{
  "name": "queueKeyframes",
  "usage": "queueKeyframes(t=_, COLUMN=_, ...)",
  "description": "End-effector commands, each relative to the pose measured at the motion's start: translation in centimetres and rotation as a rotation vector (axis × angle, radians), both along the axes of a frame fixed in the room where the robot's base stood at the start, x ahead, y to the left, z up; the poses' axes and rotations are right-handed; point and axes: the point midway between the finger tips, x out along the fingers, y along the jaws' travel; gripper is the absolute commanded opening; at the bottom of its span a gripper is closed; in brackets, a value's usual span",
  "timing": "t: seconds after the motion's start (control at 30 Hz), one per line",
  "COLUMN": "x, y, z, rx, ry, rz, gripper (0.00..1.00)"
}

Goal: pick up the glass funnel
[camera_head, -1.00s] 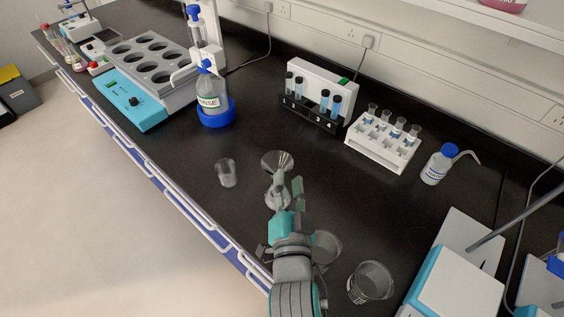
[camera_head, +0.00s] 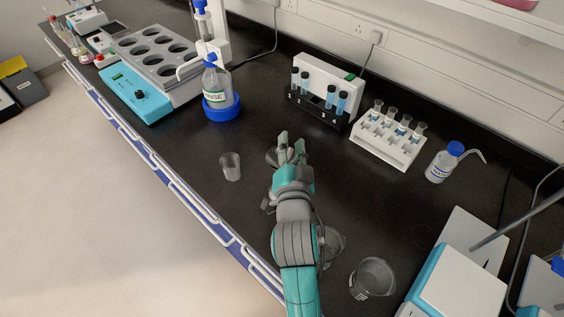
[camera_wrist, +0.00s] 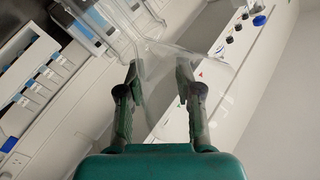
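The glass funnel (camera_head: 271,157) is mostly hidden behind my gripper in the head view; only a bit of its clear rim shows at the left. The flask seen under it earlier is hidden now. My gripper (camera_head: 291,143) is at the funnel, with its two fingers apart. In the wrist view my gripper (camera_wrist: 160,70) has a clear gap between its fingertips. The clear glass of the funnel (camera_wrist: 168,52) shows at and beyond the tips. I cannot tell whether either finger touches it.
A small beaker (camera_head: 231,167) stands left of my gripper. A larger beaker (camera_head: 372,279) and another glass (camera_head: 329,246) stand near my arm. A blue-based bottle (camera_head: 217,92), a tube rack (camera_head: 388,140) and a wash bottle (camera_head: 444,163) stand farther back.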

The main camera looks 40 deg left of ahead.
Motion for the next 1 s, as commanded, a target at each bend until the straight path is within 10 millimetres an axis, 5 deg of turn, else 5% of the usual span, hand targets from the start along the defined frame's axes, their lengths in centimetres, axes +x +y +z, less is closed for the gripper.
queueKeyframes(t=0.07, x=0.0, y=0.0, z=0.0, rx=0.0, ry=0.0, rz=0.0, gripper=0.35)
queueKeyframes(t=0.23, x=0.0, y=0.0, z=0.0, rx=0.0, ry=0.0, rz=0.0, gripper=0.0)
queueKeyframes(t=0.8, x=0.0, y=0.0, z=-0.2, rx=-0.004, ry=0.003, rz=0.0, gripper=0.0)
queueKeyframes(t=1.0, x=0.0, y=0.0, z=1.8, rx=0.001, ry=-0.001, rz=0.0, gripper=0.0)
